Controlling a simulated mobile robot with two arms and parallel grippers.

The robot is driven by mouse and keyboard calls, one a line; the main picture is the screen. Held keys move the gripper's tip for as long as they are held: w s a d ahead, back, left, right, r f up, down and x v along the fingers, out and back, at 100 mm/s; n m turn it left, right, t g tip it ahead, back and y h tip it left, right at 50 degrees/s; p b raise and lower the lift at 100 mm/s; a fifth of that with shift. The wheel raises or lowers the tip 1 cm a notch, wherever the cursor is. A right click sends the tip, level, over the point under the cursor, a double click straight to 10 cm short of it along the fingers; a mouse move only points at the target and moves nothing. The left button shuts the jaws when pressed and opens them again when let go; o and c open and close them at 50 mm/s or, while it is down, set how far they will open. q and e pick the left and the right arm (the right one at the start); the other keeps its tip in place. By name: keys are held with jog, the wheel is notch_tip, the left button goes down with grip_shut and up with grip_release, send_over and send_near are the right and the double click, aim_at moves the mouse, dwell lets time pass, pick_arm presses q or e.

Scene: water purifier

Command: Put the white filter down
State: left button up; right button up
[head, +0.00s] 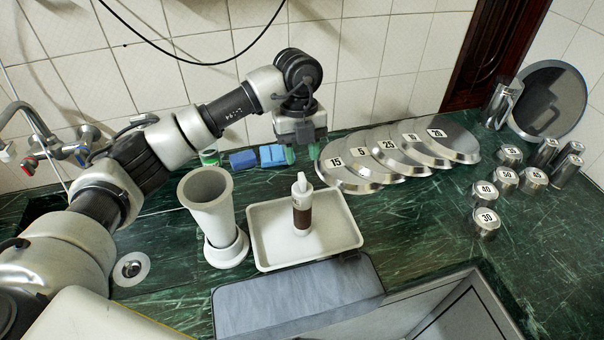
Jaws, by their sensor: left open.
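My right gripper is out of view.
Numbered metal lids (362,172) and numbered metal cups (487,193) stand to the right. A tap (85,135) is at far left. Green counter is clear right of the tray.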

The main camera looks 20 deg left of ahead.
pick_arm(q)
jog(key=r, duration=0.3)
jog(key=r+b, duration=0.1)
jog(key=r, duration=0.1)
jog(key=shift+w+a+r, duration=0.2)
jog(key=shift+w+r, duration=0.05)
jog(key=shift+w, duration=0.05)
